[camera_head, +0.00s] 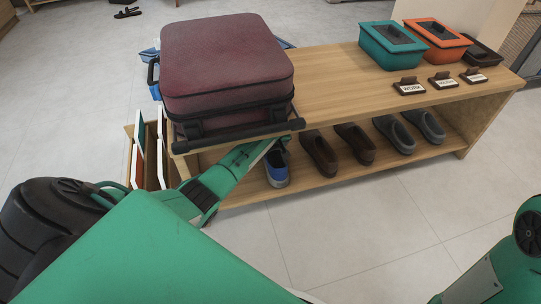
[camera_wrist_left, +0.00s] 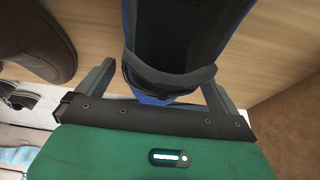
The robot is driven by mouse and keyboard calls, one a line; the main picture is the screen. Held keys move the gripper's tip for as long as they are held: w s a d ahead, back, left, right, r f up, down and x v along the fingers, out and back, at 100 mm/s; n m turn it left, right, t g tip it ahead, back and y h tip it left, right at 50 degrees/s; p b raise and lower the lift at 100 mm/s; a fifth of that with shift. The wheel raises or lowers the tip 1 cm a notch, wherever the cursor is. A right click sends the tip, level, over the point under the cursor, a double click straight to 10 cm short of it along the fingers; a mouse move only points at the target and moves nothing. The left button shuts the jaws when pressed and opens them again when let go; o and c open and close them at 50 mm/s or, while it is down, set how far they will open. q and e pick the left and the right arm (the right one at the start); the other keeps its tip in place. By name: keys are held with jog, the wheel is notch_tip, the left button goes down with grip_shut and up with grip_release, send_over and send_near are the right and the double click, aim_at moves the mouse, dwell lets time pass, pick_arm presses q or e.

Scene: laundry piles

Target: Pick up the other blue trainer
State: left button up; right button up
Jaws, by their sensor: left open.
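A blue trainer (camera_head: 277,172) with a pale sole stands on the lower shelf of the wooden bench, left of the brown shoes. My left gripper (camera_head: 268,147) reaches in under the bench top at this trainer's upper end, partly hidden by the bench edge. In the left wrist view, the blue trainer (camera_wrist_left: 168,84) shows its heel and dark opening between the two open fingers of my left gripper (camera_wrist_left: 160,77). The fingers are spread on either side, and no firm grip shows. My right arm shows at the lower right, but its gripper is out of view.
The wooden bench (camera_head: 340,92) carries a maroon suitcase (camera_head: 226,68) above my left gripper. Brown shoes (camera_head: 320,153) and grey shoes (camera_head: 394,135) share the shelf. Teal (camera_head: 388,52) and orange (camera_head: 437,40) boxes stand on top, behind small signs. The floor in front is clear.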

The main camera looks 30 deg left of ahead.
pick_arm(q)
jog(key=shift+w+a+f, duration=0.15)
jog(key=shift+f, duration=0.3)
jog(key=shift+c, duration=0.5)
jog(key=c, duration=1.2)
jog(key=shift+o, duration=0.2)
jog(key=shift+r, duration=0.3)
jog(key=shift+r+p, duration=0.55)
jog(key=shift+p, duration=0.6)
